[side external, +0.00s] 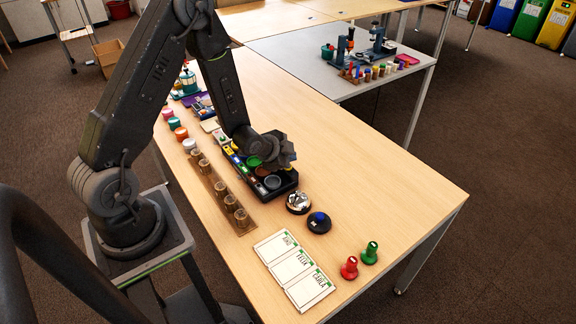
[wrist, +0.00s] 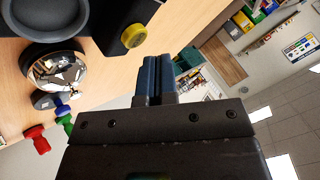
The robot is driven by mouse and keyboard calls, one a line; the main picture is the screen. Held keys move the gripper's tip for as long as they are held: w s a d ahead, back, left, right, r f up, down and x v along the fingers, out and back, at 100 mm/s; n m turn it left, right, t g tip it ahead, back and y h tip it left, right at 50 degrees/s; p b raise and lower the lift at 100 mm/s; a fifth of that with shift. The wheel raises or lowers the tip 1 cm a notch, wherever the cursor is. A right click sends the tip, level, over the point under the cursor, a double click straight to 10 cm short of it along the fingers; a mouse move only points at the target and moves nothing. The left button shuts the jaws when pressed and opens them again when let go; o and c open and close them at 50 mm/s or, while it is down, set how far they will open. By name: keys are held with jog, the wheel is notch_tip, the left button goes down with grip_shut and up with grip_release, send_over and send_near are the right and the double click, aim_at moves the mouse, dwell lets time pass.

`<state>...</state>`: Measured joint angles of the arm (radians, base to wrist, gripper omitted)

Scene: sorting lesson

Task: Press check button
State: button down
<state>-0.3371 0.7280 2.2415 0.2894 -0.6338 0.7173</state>
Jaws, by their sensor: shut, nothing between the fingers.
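A round yellow button (wrist: 133,36) sits on the corner of a black tray (wrist: 112,45) in the wrist view; I cannot read a mark on it. The tray (side external: 284,189) also shows in the side view, with round dishes and small coloured items, partly hidden by my arm. A black domed base with a blue knob (side external: 319,217) stands near the tray's front. Which one is the check button I cannot tell for sure. My gripper (wrist: 157,76) is shut and empty. In the side view my gripper (side external: 287,150) is above the tray's far right end, apparently not touching it.
A chrome bell (side external: 299,202) stands beside the blue-knobbed base. Red (side external: 349,268) and green (side external: 370,252) knobbed pieces and white name cards (side external: 295,268) lie toward the front. A wooden rack (side external: 222,192) with several jars runs along the left. The table's right side is clear.

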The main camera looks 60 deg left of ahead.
jog(key=shift+f, duration=0.1)
jog(key=shift+f, duration=0.3)
jog(key=shift+f, duration=0.45)
dwell(0.7)
jog(key=shift+r, duration=0.85)
jog(key=shift+r, duration=0.1)
jog(key=shift+r, duration=2.45)
